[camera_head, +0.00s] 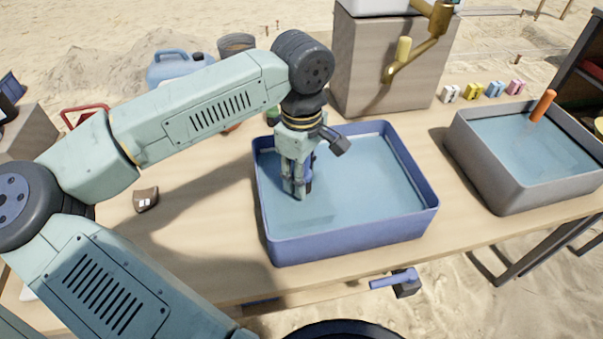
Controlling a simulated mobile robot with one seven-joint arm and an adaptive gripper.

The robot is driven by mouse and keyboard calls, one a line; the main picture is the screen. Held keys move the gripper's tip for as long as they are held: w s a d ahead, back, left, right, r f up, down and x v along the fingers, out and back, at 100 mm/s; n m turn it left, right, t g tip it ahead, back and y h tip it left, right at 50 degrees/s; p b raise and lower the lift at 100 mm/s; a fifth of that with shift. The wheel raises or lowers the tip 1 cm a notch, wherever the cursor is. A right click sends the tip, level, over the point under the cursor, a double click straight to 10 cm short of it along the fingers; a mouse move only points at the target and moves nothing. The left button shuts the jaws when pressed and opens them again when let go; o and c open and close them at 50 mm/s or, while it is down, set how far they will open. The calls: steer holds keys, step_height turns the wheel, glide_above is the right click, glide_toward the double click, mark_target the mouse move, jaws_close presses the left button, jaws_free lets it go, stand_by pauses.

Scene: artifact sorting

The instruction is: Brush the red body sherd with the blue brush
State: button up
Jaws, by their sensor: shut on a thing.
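My gripper (294,190) points down inside the blue tub (345,242), low over its water at the left side. It is shut on a narrow dark-blue thing (308,178), which looks like the blue brush. Most of it is hidden by the fingers, and I cannot tell whether its lower end touches the water. A brown sherd (146,200) with a small white label lies on the table left of the tub. I cannot tell whether it is the red body sherd. A reddish edge (231,127) shows behind my arm, mostly hidden.
A grey tub (520,198) of water with an orange handle (543,105) stands at right. A stone block (385,65) with a brass tap (420,45) stands behind the blue tub. Small coloured blocks (473,90) sit at back right. The table's front left is clear.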

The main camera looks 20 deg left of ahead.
steer(key=shift+f+b, duration=0.7)
steer(key=shift+b, duration=0.1)
stand_by(0.5)
steer(key=shift+w+d+b, duration=0.3)
steer(key=shift+w+d, duration=0.3)
steer(key=shift+w, duration=0.3)
steer(key=shift+s+a+b, duration=0.35)
steer(key=shift+s+a, duration=0.25)
steer(key=shift+s, duration=0.3)
steer(key=shift+s+a+b, duration=0.3)
steer(key=shift+s+a, duration=0.25)
steer(key=shift+s, duration=0.35)
steer(key=shift+w+d+f+b, duration=0.1)
steer(key=shift+w+d+b, duration=0.1)
steer(key=shift+w+d, duration=0.3)
steer(key=shift+w+d+r+b, duration=0.1)
steer(key=shift+w+d+b, duration=0.15)
steer(key=shift+w, duration=0.4)
steer(key=shift+w+d+f+b, duration=0.15)
steer(key=shift+w+d, duration=0.25)
steer(key=shift+w, duration=0.2)
